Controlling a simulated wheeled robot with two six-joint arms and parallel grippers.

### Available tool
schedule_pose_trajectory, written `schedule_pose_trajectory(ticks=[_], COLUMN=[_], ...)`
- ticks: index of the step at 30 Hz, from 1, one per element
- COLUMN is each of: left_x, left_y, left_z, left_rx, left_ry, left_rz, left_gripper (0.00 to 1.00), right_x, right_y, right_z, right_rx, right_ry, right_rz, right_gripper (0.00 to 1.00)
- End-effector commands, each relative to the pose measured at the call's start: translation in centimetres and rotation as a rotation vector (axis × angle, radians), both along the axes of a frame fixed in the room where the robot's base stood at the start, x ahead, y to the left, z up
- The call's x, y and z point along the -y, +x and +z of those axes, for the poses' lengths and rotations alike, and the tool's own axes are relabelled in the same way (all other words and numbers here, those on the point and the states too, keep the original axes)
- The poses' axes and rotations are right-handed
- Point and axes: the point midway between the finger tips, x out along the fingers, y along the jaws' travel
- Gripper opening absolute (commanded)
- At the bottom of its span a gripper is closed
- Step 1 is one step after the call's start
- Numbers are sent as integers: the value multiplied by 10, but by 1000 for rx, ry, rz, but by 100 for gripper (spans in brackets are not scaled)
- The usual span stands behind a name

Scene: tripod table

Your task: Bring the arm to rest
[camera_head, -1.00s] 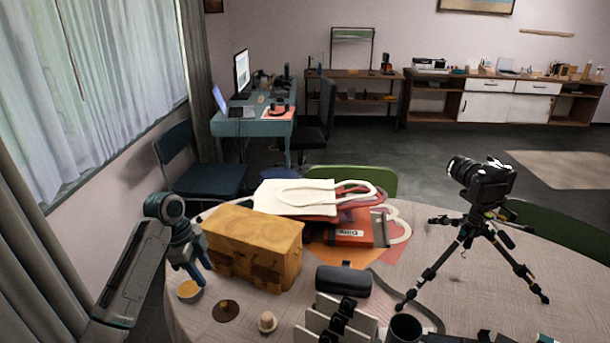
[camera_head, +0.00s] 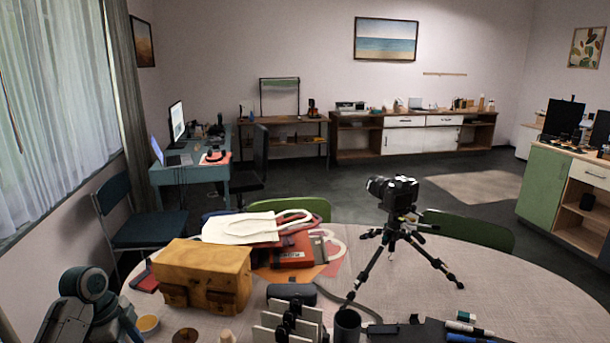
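My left arm comes in at the lower left corner. Its gripper (camera_head: 128,322) points down at the table's left edge, just left of a small bowl with yellow contents (camera_head: 148,324). The fingers are small and partly cut off by the frame, so I cannot tell whether they are open or shut. I see nothing hanging from them. My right gripper is not in view.
A round cloth-covered table (camera_head: 500,290) holds a tan leather bag (camera_head: 205,275), a cream tote (camera_head: 240,228), a camera on a tripod (camera_head: 395,205), a dark case (camera_head: 291,293) and a dark cup (camera_head: 347,325). The table's right side has bare room. Green chairs (camera_head: 470,229) stand behind.

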Motion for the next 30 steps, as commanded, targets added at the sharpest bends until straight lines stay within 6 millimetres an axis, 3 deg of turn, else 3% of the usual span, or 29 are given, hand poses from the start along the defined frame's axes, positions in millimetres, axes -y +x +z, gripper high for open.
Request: schedule_pose_trajectory(ticks=[11,16,19,23,26,30], left_x=[0,-1,-1,-1,0,6], left_y=[4,-3,-14,-48,-88,-158], left_z=[-90,-152,-202,-287,-354,-436], left_rx=[-37,-58,-75,-97,-107,-109], left_ry=[-17,-12,-1,34,70,122], left_rz=[240,395,509,693,831,987], left_gripper=[40,40,40,40,40,40], right_x=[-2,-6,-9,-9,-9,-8], right_y=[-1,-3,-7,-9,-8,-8], right_z=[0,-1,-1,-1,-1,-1], right_rx=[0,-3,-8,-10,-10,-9], right_ry=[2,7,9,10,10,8], right_rz=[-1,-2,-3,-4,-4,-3], right_gripper=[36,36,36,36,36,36])
